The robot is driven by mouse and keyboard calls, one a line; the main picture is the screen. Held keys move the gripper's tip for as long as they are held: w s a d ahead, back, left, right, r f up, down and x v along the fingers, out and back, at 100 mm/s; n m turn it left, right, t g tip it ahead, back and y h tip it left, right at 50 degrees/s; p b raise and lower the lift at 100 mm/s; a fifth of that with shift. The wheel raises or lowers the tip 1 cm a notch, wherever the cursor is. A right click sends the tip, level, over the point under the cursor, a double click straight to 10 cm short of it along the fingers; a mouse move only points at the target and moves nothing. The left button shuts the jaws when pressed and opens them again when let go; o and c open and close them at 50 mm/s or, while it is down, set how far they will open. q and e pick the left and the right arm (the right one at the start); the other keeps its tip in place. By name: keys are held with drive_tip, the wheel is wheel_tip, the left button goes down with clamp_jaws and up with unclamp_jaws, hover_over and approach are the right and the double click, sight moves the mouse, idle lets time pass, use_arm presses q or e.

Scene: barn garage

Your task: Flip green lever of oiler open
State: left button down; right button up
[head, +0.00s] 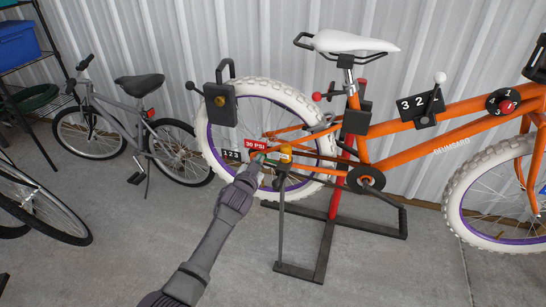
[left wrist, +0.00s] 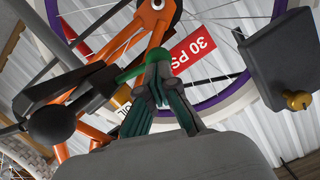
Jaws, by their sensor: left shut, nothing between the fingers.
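The orange-yellow oiler (head: 285,153) stands beside the bike's rear wheel and chain area. A green curved piece, apparently the lever (left wrist: 131,70), is just left of my fingertips, touching or very close; I cannot tell which. My left gripper (head: 257,166) reaches in from below left toward the oiler. Its fingertips (left wrist: 158,68) are together with nothing between them. The lever is mostly hidden by the gripper in the head view. My right gripper is not in view.
A red "30 PSI" sign (head: 255,145) and a "123" plate (head: 231,155) are close to the gripper. The orange bike (head: 440,120) is on a stand with a black base (head: 300,272). A grey box (head: 220,105) hangs above left. The floor in front is clear.

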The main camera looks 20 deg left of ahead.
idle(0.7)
use_arm(q)
drive_tip(key=s+r, duration=0.2)
drive_tip(key=s, duration=0.9)
drive_tip(key=shift+s+d, duration=0.25)
drive_tip(key=shift+s, duration=0.15)
